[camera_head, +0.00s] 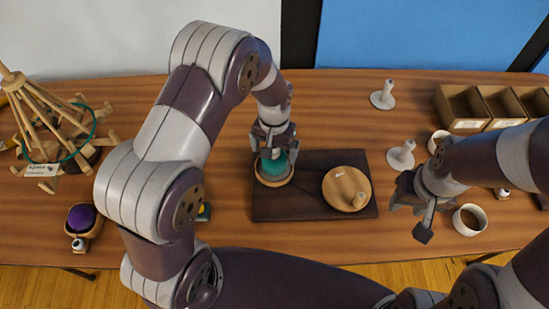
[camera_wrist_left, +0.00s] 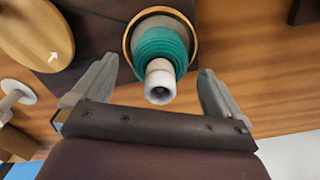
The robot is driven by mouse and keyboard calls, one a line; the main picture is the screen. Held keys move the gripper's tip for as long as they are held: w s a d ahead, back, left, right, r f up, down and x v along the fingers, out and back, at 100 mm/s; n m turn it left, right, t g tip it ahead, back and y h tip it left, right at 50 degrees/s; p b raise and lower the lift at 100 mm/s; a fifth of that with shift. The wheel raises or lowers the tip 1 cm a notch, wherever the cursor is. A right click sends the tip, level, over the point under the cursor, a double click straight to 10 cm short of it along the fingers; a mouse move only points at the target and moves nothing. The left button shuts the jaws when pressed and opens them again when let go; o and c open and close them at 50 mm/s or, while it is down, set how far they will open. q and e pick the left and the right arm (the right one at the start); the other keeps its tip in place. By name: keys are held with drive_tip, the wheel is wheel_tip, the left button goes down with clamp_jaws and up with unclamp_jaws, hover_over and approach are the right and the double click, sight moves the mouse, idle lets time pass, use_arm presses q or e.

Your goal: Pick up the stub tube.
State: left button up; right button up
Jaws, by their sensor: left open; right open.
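A teal-wound tube (camera_wrist_left: 162,55) with a pale, hollow end, which looks like the stub tube, stands in a round wooden bowl (camera_wrist_left: 127,40). In the head view its teal winding (camera_head: 279,166) shows below my left gripper (camera_head: 272,150), which hides its upper part. My left gripper is open, pointing down over the tube. In the left wrist view its fingers (camera_wrist_left: 158,80) lie on either side of the pale end, with a gap on both sides. My right gripper (camera_head: 408,217) is open and empty, over the table to the right of the dark board.
The dark board (camera_head: 314,160) also holds a round wooden disc (camera_head: 334,187) with a peg. A purple ball (camera_head: 81,217) and a wooden winder (camera_head: 50,125) are left.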

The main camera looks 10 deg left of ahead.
use_arm(q)
drive_tip(key=shift+s+f, duration=0.1)
drive_tip(key=shift+f, duration=0.95)
drive_tip(key=c, duration=1.1)
